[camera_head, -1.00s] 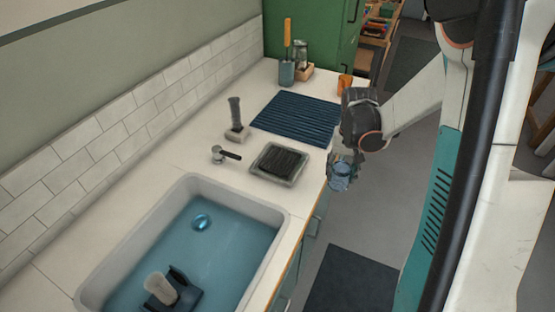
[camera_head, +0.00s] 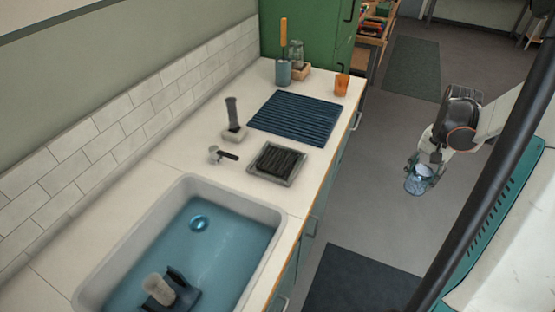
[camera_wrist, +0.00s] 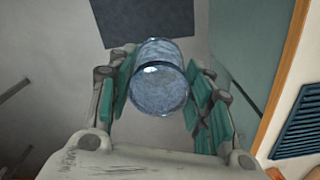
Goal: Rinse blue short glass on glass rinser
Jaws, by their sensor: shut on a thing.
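The blue short glass (camera_head: 418,181) hangs in my gripper (camera_head: 423,166), out over the floor to the right of the counter in the head view. In the wrist view the clear bluish glass (camera_wrist: 160,80) sits between the green finger pads of my gripper (camera_wrist: 160,92), which is shut on it. The glass rinser seems to be the square tray with a dark grille (camera_head: 277,163), set on the counter between the sink and the blue ribbed mat. My gripper is well apart from it.
The sink (camera_head: 275,219) holds bluish water and a brush on a dark base. A small tap (camera_head: 217,154) and an upright dark-handled brush (camera_head: 233,120) stand behind the rinser. A blue ribbed mat (camera_head: 295,118), an orange cup (camera_head: 342,85) and a blue holder (camera_head: 283,72) are farther back.

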